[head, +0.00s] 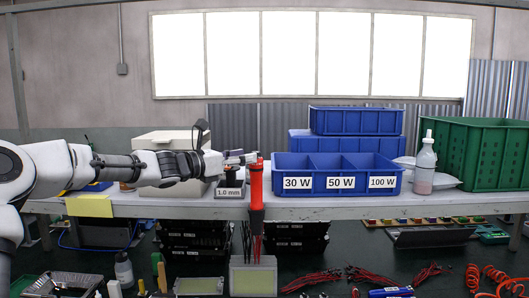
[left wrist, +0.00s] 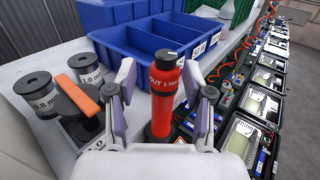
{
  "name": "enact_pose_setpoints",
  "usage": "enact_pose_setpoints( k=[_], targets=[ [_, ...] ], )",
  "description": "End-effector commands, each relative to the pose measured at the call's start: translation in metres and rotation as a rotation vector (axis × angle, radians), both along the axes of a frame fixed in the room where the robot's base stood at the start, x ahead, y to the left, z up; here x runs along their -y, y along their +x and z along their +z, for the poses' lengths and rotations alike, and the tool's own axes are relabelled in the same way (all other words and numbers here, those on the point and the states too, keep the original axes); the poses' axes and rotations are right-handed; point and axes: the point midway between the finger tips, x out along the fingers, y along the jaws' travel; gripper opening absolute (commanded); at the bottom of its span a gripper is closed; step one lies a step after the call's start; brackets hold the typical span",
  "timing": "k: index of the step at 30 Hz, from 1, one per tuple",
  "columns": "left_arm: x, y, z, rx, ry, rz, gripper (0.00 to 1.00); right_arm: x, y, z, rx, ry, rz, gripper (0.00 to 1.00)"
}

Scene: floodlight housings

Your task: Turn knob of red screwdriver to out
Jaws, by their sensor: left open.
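The red screwdriver (head: 256,186) stands upright at the front edge of the table in the head view. In the left wrist view the red screwdriver (left wrist: 162,100) has a black knob (left wrist: 166,59) on top and white lettering below it that reads "OUT" and "1 Nm". My left gripper (head: 243,158) is at the height of the screwdriver's top. In the left wrist view its fingers are open, one on each side of the screwdriver, with gaps between pads and body. My right gripper is not in view.
A blue bin (head: 338,196) labelled 30 W, 50 W and 100 W stands close behind and right of the screwdriver.

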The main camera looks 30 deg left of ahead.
Motion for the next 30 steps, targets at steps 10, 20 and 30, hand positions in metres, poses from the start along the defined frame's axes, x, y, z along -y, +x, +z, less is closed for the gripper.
enact_pose_setpoints(
  k=[10, 20, 30],
  targets=[
    [0.019, 0.051, 0.000, -0.003, 0.001, -0.001, 0.52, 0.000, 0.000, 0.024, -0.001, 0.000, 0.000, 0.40],
    [0.019, 0.052, 0.000, -0.001, -0.002, -0.001, 0.16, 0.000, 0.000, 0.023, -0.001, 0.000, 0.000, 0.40],
    [0.018, 0.054, 0.006, 0.001, -0.003, -0.048, 0.00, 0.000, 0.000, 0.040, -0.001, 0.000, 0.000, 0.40]
  ],
)
